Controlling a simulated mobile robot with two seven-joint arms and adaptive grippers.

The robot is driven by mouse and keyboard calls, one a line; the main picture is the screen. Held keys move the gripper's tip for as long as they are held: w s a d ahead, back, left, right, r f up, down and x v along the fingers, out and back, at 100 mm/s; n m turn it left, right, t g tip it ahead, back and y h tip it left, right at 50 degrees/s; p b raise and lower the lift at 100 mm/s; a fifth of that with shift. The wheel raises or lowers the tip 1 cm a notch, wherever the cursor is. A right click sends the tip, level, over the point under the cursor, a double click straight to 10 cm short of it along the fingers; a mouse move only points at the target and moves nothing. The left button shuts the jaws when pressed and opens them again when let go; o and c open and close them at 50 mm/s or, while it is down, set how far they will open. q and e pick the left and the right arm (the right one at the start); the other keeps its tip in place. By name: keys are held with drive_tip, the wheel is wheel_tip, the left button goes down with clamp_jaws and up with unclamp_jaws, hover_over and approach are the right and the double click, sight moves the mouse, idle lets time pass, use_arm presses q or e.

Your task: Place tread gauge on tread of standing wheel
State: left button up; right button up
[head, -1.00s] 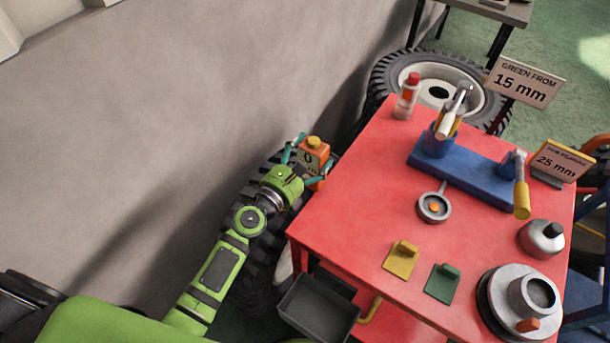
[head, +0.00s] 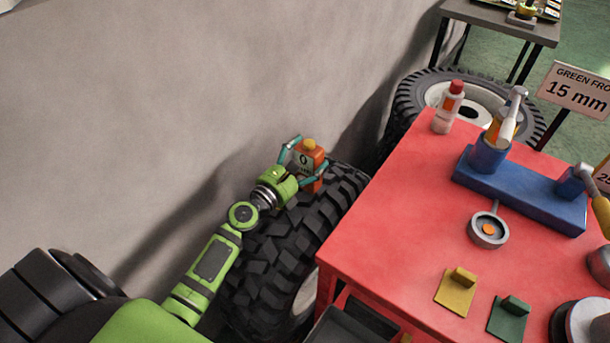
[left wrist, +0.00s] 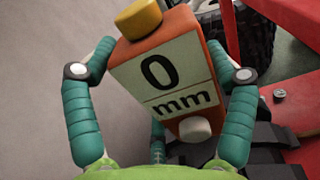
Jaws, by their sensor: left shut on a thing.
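The tread gauge (head: 313,160) is a small orange block with a yellow top. In the left wrist view its display (left wrist: 165,84) reads "0 mm", and a white knob shows at its lower end. My left gripper (head: 304,165) is shut on the gauge, with a teal finger on each side. The standing wheel (head: 300,230) is upright between the grey wall and the red table, its chunky black tread facing up. The gauge is at the far upper part of this tread; I cannot tell whether it touches. My right gripper is not in view.
The red table (head: 400,230) stands close to the wheel's right side. It carries a bottle (head: 448,108), a blue tool stand (head: 520,190), a round dial (head: 488,229) and yellow and green plates. Another wheel (head: 410,105) lies behind. The grey wall (head: 180,90) is close on the left.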

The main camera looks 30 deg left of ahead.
sight(300, 174)
use_arm(q)
wheel_tip(300, 174, down, 4)
drive_tip(key=b, duration=0.3)
drive_tip(key=shift+r, duration=0.35)
drive_tip(key=shift+f, duration=0.25)
drive_tip(key=o, duration=1.2)
drive_tip(key=shift+r, duration=0.25)
drive_tip(key=shift+s+a+b, duration=0.25)
drive_tip(key=shift+s+b, duration=0.05)
drive_tip(key=shift+s, duration=1.7)
drive_tip(key=shift+s+a+b, duration=0.3)
drive_tip(key=shift+s+b, duration=0.05)
drive_tip(key=shift+s, duration=1.65)
drive_tip(key=shift+s+a+b, duration=0.25)
drive_tip(key=shift+s+b, duration=0.05)
drive_tip(key=shift+s, duration=1.7)
